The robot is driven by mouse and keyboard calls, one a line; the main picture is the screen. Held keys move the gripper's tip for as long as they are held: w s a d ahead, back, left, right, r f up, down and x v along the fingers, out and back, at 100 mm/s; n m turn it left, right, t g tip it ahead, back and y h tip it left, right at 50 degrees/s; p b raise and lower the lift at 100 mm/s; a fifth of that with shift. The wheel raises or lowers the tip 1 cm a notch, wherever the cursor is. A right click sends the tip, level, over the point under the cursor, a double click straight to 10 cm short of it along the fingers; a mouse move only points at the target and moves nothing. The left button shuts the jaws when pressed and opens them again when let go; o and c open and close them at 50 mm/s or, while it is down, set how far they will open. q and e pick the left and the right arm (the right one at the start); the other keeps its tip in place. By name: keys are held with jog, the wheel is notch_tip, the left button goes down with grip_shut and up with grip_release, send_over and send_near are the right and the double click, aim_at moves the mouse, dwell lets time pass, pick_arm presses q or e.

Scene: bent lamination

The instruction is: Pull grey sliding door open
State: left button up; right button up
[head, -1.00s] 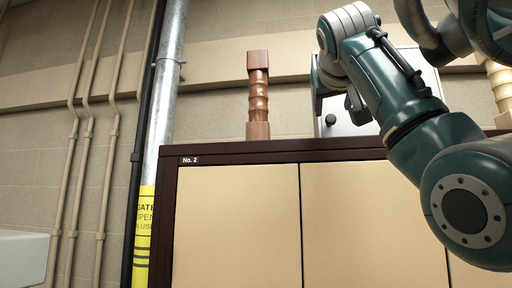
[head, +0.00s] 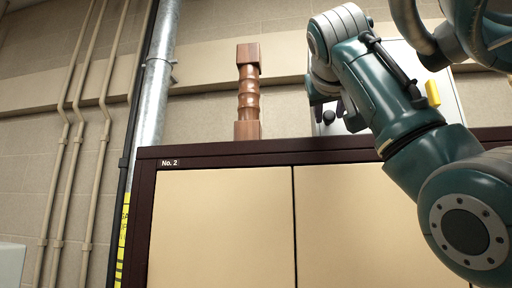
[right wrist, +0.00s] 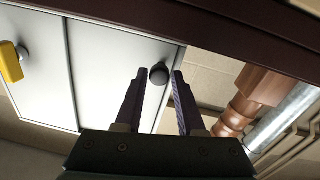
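A light grey cabinet (head: 455,108) stands behind my right arm in the head view, mostly hidden. In the right wrist view its front has two grey panels with a dark seam between them. The sliding door (right wrist: 105,65) with a round black knob (right wrist: 158,74) is the panel nearer the brown column. The knob also shows in the head view (head: 328,117). My right gripper (right wrist: 159,77) is open, with its dark fingertips on either side of the knob in the picture. Contact cannot be told. My left gripper is not in view.
A yellow handle (right wrist: 10,62) is on the other grey panel. A turned brown column (head: 248,95) stands left of the grey cabinet, on a large dark-framed cabinet (head: 225,150) with beige doors. A metal pipe (head: 158,75) runs up the wall.

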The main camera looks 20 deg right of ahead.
grip_shut()
jog(key=shift+d, duration=0.1)
dwell(0.9)
